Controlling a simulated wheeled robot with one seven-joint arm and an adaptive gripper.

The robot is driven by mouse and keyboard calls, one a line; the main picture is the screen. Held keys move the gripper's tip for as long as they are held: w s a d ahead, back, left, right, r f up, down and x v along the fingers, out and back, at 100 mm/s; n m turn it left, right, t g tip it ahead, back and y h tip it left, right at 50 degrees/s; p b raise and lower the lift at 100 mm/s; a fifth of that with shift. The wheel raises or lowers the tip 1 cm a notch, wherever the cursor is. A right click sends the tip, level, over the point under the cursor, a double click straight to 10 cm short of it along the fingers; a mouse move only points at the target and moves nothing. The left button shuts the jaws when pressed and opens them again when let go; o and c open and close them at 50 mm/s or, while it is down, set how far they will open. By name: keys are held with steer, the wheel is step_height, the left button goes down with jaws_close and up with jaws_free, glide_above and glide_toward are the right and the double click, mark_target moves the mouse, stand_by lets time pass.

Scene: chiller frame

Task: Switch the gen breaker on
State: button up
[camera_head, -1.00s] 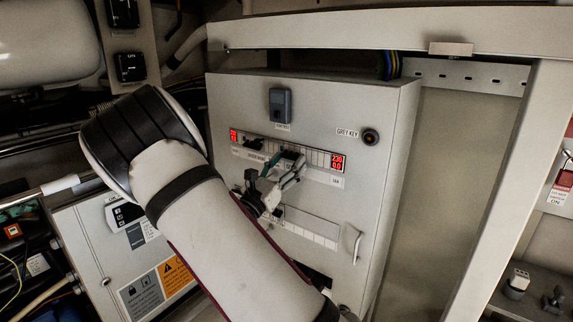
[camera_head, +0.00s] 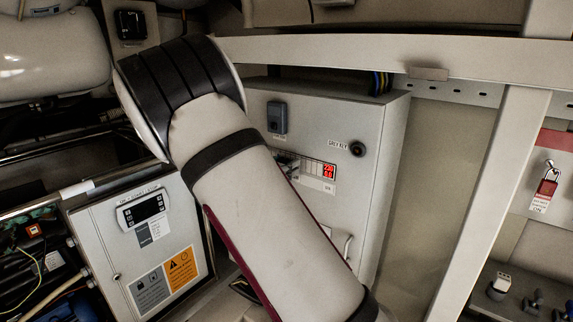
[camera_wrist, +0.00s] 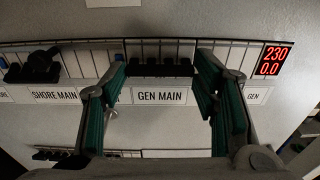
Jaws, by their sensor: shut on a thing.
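The gen breaker (camera_wrist: 160,66) is a wide black multi-pole switch in the panel row, above a white GEN MAIN label (camera_wrist: 160,96) in the wrist view. My gripper (camera_wrist: 161,72) has its teal-padded fingers at the left and right ends of this switch and is shut on it. Whether its lever is up or down I cannot tell. The grey breaker cabinet (camera_head: 390,135) shows right of my arm.
A SHORE MAIN breaker (camera_wrist: 36,68) sits to the left in the same row. A red display (camera_wrist: 271,61) reads 230 and 0.0. A grey key switch (camera_head: 357,149) and a cabinet handle (camera_head: 347,247) protrude. A diagonal frame post (camera_head: 490,200) stands at right.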

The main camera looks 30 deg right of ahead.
steer(key=r+y, duration=0.1)
steer(key=g+y, duration=0.1)
steer(key=y, duration=0.1)
steer(key=shift+d+r+p, duration=0.2)
steer(key=shift+r+p, duration=0.15)
steer(key=shift+r, duration=0.05)
steer(key=shift+w+d+r+g+y, duration=0.1)
steer(key=shift+r+g+y, duration=0.2)
steer(key=shift+y, duration=0.55)
steer(key=shift+w+d+r+g+y, duration=0.15)
steer(key=shift+g+y, duration=0.15)
steer(key=shift+y, duration=0.55)
steer(key=shift+s, duration=0.1)
steer(key=o, duration=1.2)
steer(key=shift+c, duration=0.2)
steer(key=v, duration=1.2)
